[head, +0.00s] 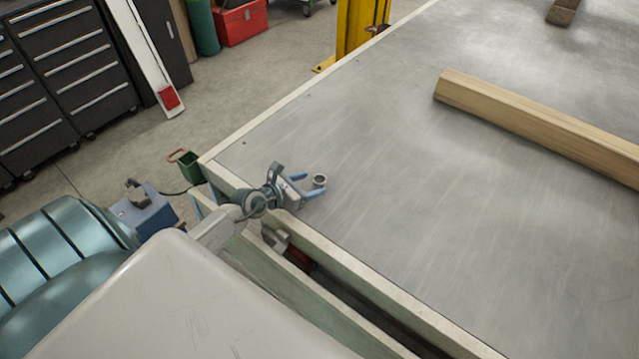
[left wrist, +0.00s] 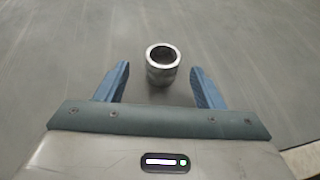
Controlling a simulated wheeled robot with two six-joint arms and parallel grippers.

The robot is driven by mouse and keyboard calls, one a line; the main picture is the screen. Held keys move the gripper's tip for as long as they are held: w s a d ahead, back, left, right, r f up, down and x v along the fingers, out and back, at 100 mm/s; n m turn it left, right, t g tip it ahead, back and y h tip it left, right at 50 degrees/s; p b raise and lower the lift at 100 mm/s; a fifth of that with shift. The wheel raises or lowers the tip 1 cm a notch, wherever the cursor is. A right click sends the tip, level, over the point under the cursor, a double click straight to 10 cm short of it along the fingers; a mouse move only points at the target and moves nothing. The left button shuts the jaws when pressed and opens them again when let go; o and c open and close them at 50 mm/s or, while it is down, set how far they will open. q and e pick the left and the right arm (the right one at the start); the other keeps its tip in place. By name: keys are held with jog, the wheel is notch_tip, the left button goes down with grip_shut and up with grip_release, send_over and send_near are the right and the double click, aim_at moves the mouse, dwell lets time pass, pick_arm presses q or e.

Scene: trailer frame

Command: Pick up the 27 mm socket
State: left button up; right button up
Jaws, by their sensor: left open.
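The 27 mm socket (head: 320,180) is a small silver metal cylinder with an open top. It stands upright on the grey metal deck (head: 400,200), near the deck's corner. In the left wrist view the socket (left wrist: 162,64) lies ahead, roughly midway between the fingers and at about the level of their tips. My left gripper (head: 308,185) is open, with its blue fingers pointing at the socket. In the left wrist view the left gripper (left wrist: 160,82) shows a gap on both sides of the socket. My right gripper is not in view.
A wooden beam (head: 540,125) lies across the deck at the right, well away from the socket. A pale raised frame edge (head: 370,290) borders the deck beneath my left arm. The deck around the socket is clear. A yellow post (head: 360,30) stands beyond the deck.

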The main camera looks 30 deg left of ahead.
aim_at(314, 184)
pick_arm(q)
jog(key=shift+x, duration=2.3)
jog(key=shift+d, duration=0.15)
